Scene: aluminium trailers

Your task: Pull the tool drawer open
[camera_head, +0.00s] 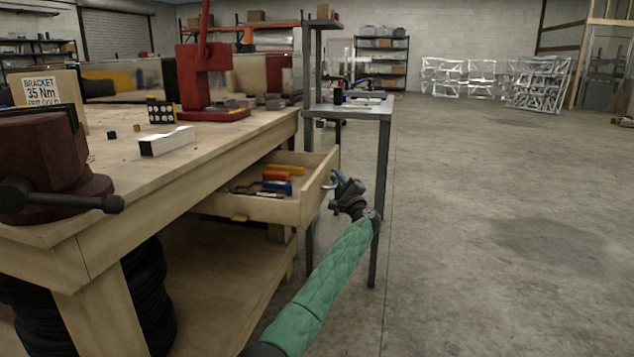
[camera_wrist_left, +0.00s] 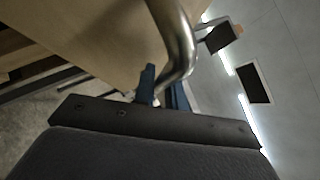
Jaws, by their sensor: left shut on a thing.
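The wooden tool drawer (camera_head: 304,208) stands pulled out from under the workbench top in the head view. Orange, red and blue items and some metal tools lie inside it. A curved metal handle (camera_head: 330,180) is on its front; it also shows large in the left wrist view (camera_wrist_left: 178,45). My left gripper (camera_head: 345,186) is at the handle, its arm reaching up from below in a green sleeve. Its blue fingers (camera_wrist_left: 160,88) are shut on the handle, partly hidden behind it. My right gripper is in neither view.
A grey metal stand (camera_head: 380,150) is just behind the drawer.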

